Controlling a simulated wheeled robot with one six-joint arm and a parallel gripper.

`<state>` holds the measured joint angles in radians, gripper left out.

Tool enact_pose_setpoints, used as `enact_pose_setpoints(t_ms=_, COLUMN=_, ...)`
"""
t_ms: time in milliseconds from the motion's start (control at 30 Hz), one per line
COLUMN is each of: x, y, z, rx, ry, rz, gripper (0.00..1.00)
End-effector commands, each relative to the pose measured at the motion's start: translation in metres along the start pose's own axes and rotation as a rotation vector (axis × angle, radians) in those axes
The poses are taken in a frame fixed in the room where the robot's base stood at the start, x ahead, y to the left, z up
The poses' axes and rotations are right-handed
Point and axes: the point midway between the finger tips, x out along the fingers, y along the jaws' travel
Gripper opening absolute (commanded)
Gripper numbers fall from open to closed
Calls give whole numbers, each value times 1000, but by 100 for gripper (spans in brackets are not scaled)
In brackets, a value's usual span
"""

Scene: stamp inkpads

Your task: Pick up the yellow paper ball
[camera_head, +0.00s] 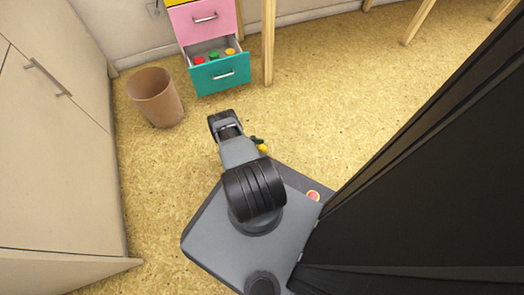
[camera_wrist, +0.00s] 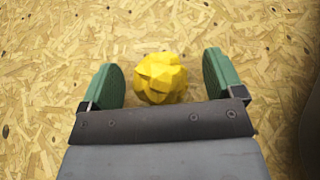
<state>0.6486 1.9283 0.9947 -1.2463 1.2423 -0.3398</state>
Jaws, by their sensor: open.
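The yellow paper ball (camera_wrist: 161,79) is a crumpled, faceted lump, seen in the wrist view on the chipboard-like floor. My gripper (camera_wrist: 160,80) is open, with one green finger to the left of the ball and the other to its right. Gaps show between the ball and both fingers. The ball's near edge meets the dark edge of my gripper in the picture. In the head view a small part of the yellow ball (camera_head: 262,148) shows beside my arm, and the rest is hidden.
A brown bin (camera_head: 155,97) stands on the floor at the upper left. The teal drawer (camera_head: 221,74) of a colourful unit is pulled open, with red, green and yellow items inside. A pale cabinet (camera_head: 55,150) stands at the left. Floor right of my arm is clear.

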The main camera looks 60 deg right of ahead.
Motion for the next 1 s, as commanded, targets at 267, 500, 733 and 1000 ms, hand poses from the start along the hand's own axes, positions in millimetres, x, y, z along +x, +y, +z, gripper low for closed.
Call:
enact_pose_setpoints(t_ms=267, x=6, y=0, z=0, rx=-1, ry=0, rz=1, gripper=87)
enact_pose_setpoints(t_ms=500, x=6, y=0, z=0, rx=-1, ry=0, rz=1, gripper=70)
enact_pose_setpoints(t_ms=733, x=6, y=0, z=0, rx=-1, ry=0, rz=1, gripper=48)
enact_pose_setpoints(t_ms=1000, x=5, y=0, z=0, rx=-1, ry=0, rz=1, gripper=33)
